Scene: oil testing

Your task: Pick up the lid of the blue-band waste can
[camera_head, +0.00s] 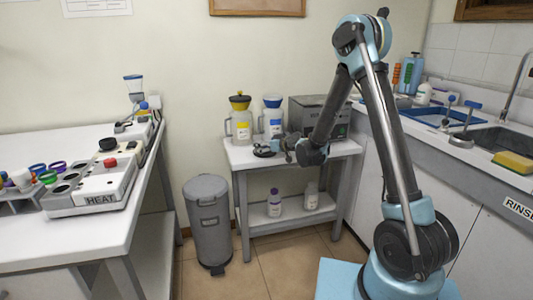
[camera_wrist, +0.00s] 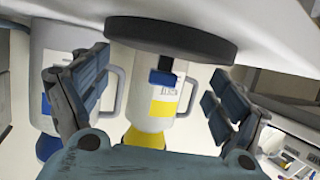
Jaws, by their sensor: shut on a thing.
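The lid (camera_wrist: 172,36) is a dark round disc with a small blue-tipped knob. In the wrist view it lies against the white tabletop, between my gripper's fingers (camera_wrist: 157,78). My gripper (camera_head: 289,146) is at the front of the small table in the head view and is shut on the lid; the exact finger contact is hard to see. The blue-band waste can (camera_head: 272,120) stands behind, with a blue funnel on top. It also shows at the left of the wrist view (camera_wrist: 60,45), upside down.
The yellow-band can (camera_head: 240,124) stands left of the blue-band can. A grey box (camera_head: 318,112) stands to the right. Two bottles sit on the lower shelf (camera_head: 287,214). A grey bin (camera_head: 208,222) stands on the floor. The sink counter (camera_head: 430,145) is at the right.

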